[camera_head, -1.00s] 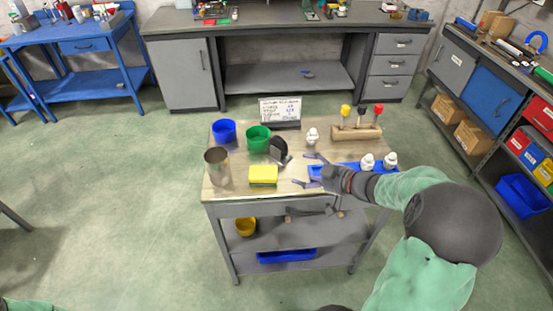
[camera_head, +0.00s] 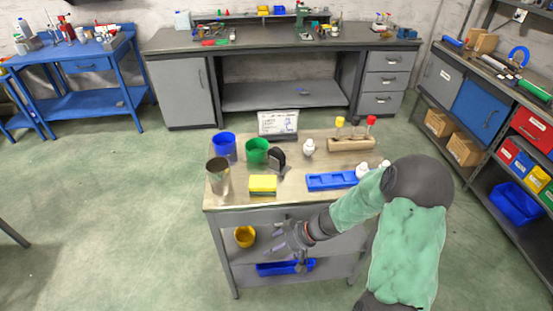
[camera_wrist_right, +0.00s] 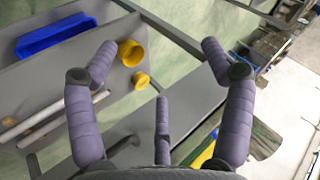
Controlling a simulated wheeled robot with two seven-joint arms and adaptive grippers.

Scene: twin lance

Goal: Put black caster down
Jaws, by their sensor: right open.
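The black caster (camera_head: 278,159) stands on the cart's tabletop (camera_head: 225,199), just right of the green cup (camera_head: 256,151) and behind the yellow sponge-like block (camera_head: 263,183). No gripper touches it. My right gripper (camera_head: 277,240) is open and empty, lower than the tabletop at the cart's front side, near the lower shelf. In the right wrist view my gripper's spread fingers (camera_wrist_right: 160,66) hold nothing. The caster cannot be made out in that view. My left gripper is not in view.
On the tabletop are a blue cup (camera_head: 222,146), a metal cup (camera_head: 218,178), a blue tray (camera_head: 331,181), white bulb-like pieces (camera_head: 308,147) and a wooden rack (camera_head: 350,144). The shelf holds a yellow cup (camera_head: 244,237) and a blue bin (camera_head: 272,269). Floor left of the cart is clear.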

